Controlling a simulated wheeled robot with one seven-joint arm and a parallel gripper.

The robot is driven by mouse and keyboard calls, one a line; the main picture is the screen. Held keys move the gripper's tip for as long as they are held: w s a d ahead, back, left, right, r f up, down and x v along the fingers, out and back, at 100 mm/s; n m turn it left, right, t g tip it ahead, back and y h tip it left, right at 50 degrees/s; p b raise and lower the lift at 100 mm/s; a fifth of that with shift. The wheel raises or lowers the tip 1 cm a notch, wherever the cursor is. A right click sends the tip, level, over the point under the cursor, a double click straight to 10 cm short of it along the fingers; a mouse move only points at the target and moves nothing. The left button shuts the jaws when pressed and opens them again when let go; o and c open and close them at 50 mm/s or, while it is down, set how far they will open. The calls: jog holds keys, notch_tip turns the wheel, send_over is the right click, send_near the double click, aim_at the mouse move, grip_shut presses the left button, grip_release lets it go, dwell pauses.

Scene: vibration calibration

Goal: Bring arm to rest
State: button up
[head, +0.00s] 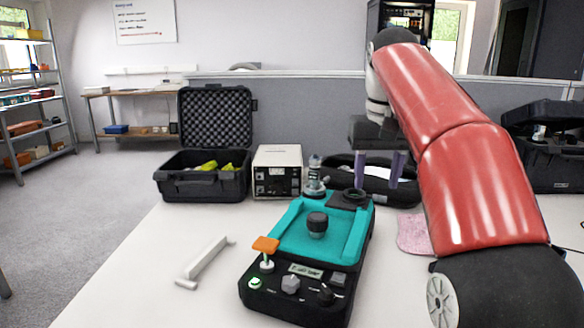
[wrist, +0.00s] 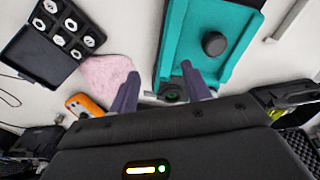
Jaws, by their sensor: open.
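My red arm (head: 440,140) reaches in from the right over the white table (head: 140,290). My gripper (head: 376,186) points down above the back right of the teal-topped device, with two purple-grey fingers apart and nothing between them. It also shows in the wrist view (wrist: 159,72), its fingers beside the device's end. The calibration device (head: 285,235) has a black base, a teal tray, an orange-topped switch, several knobs and a lit green button. A dark cylinder (head: 317,224) stands in the tray; it also shows in the wrist view (wrist: 214,43).
A white handle-like bar (head: 205,260) lies left of the device. Behind stand an open black case (head: 203,175), a beige meter box (head: 277,170) and a black bag (head: 400,192). A pink cloth (wrist: 108,75), an orange handheld meter (wrist: 85,105) and a case of weights (wrist: 50,50) lie nearby.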

jog(key=s+f+t, duration=0.4)
jog(key=s+f, duration=1.9)
jog(key=shift+s, duration=0.35)
